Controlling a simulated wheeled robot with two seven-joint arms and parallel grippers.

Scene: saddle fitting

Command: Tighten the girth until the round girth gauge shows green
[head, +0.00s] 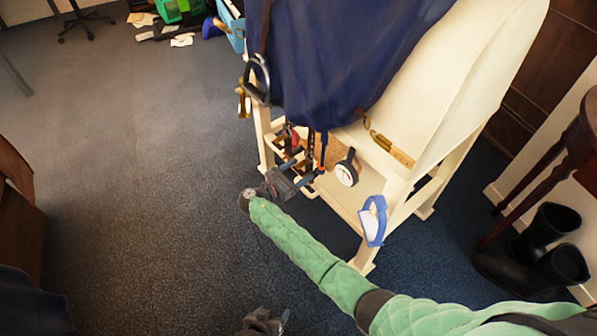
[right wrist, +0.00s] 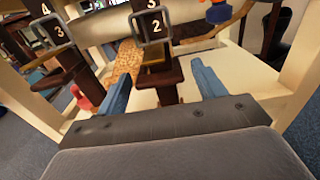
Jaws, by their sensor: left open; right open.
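The round girth gauge (head: 347,173) has a white face and dark rim; a small red patch shows, but the needle is too small to read. My right gripper (head: 303,180) is open at the front of the stand, left of the gauge. In the right wrist view, a dark brown strap (right wrist: 158,85) with a buckle (right wrist: 150,25) and a tag numbered 3 and 2 stands between its blue fingers (right wrist: 165,88), with gaps on both sides. A second strap (right wrist: 66,65), tagged 4 and 3, is farther left. My left gripper (head: 264,322) is open, low at the bottom edge.
A cream stand (head: 480,75) carries a navy cover (head: 345,60). A stirrup iron (head: 258,80) hangs at its left, and a blue loop with a white card (head: 374,221) hangs at the front leg. Black boots (head: 545,235) stand at right.

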